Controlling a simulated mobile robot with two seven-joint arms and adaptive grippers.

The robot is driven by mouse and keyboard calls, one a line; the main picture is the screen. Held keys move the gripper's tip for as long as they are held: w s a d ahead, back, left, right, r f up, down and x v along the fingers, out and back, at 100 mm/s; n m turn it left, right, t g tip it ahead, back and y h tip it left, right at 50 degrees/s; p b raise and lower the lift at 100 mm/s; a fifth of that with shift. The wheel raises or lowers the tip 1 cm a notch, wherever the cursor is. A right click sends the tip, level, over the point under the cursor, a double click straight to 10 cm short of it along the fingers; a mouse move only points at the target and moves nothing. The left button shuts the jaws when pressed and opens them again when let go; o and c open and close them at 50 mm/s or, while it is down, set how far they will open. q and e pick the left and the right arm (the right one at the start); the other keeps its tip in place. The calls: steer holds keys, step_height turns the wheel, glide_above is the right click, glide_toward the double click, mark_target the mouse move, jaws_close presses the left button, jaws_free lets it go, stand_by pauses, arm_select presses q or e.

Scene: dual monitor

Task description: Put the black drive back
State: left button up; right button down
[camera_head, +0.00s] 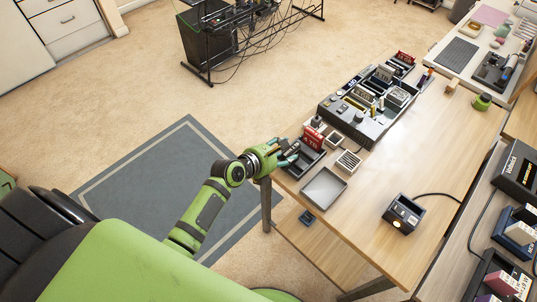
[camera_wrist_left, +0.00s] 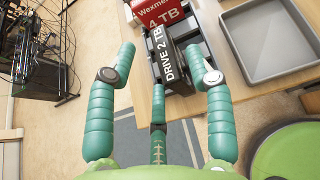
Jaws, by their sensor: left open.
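The black drive (camera_wrist_left: 169,65), labelled "DRIVE 2 TB", stands upright at the table edge in the left wrist view. It is by a dark tray (camera_head: 308,161), beside a red "Wexmer 4 TB" box (camera_wrist_left: 158,12). My left gripper (camera_head: 290,153) is at the table's near left edge, its fingers spread green in the wrist view (camera_wrist_left: 160,55). The drive's near end lies between the fingertips, nearer the right one; I cannot tell whether they touch. In the head view the gripper largely hides the drive. My right gripper is out of view.
An empty grey tray (camera_head: 323,188) lies right of the dark tray, with a small slotted box (camera_head: 348,161) behind it. A long grey console (camera_head: 352,118) stands further back. A black device (camera_head: 404,214) with a cable stands at right. The middle of the table is clear.

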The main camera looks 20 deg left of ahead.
arm_select(q)
steer(key=v, duration=0.8)
steer(key=shift+s, duration=0.2)
steer(key=s+f+m+g+y, duration=0.1)
steer(key=s+f+m+g, duration=0.1)
steer(key=s+f+m, duration=0.45)
steer(key=s+f+m+g+y, duration=0.1)
steer(key=f+m, duration=0.2)
steer(key=f, duration=0.7)
steer(key=s+f+m+g+y, duration=0.1)
steer(key=s+f+m+g, duration=0.1)
steer(key=s+f+m, duration=0.45)
steer(key=s+f+m+g, duration=0.1)
steer(key=s+f+m, duration=0.4)
steer(key=s, duration=0.3)
steer(key=s+a+f+m+g+y, duration=0.1)
steer(key=s+f+m+g, duration=0.1)
steer(key=s+f+m, duration=0.3)
steer(key=s+a+f+m+g, duration=0.1)
steer(key=s+f+m+g, duration=0.1)
steer(key=s+f+m, duration=0.3)
steer(key=s+m, duration=0.3)
steer(key=s, duration=0.3)
steer(key=shift+f+m, duration=0.3)
steer(key=shift+f, duration=0.05)
